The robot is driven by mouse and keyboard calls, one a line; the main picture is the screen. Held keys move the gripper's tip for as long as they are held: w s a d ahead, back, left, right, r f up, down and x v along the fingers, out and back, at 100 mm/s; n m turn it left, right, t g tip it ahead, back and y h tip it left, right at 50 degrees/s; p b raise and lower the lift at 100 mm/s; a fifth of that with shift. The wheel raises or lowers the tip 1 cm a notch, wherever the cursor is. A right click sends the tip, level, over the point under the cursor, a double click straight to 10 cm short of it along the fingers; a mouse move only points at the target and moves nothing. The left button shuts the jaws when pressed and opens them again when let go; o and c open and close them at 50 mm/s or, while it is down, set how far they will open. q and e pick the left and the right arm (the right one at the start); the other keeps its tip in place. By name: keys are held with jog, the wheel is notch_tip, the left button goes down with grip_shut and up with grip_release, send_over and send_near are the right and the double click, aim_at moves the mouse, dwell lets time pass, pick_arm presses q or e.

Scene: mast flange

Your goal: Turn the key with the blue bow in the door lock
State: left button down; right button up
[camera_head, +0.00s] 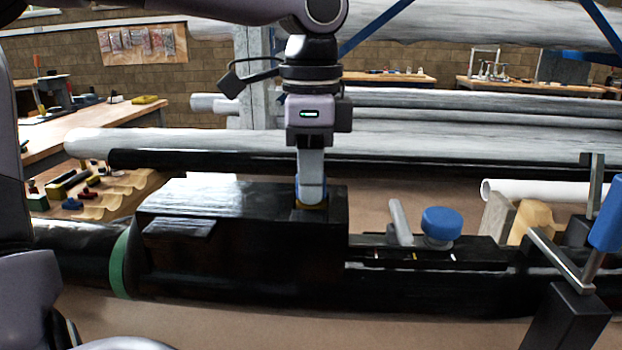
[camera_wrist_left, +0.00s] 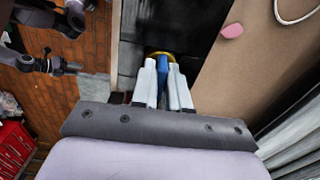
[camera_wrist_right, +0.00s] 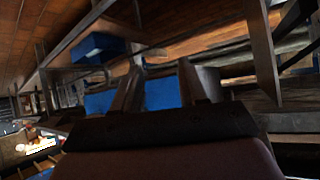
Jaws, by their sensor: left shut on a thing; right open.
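My left gripper (camera_head: 312,198) points straight down at the top of a black box-shaped housing (camera_head: 240,245). In the left wrist view the gripper (camera_wrist_left: 165,95) is shut on the key's blue bow (camera_wrist_left: 162,78), which shows as a narrow strip between the pale fingers. A brass-coloured ring (camera_wrist_left: 160,55), likely the lock face, lies right at the fingertips. The key's shaft is hidden, so I cannot tell its turn angle. My right gripper (camera_wrist_right: 158,85) is open, its two fingers well apart, with blurred blue surfaces beyond them.
A blue round knob (camera_head: 441,223) and a grey rod (camera_head: 400,222) stand right of the housing. A metal clamp with a blue handle (camera_head: 607,215) is at the far right. Large grey pipes (camera_head: 450,135) run behind. A pink piece (camera_wrist_left: 232,31) lies on the tan surface.

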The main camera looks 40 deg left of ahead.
pick_arm(q)
jog(key=c, duration=1.2)
grip_release()
jog(key=shift+o, duration=0.2)
jog(key=shift+r, duration=0.1)
notch_tip(320, 180, up, 6)
jog(key=p, duration=0.5)
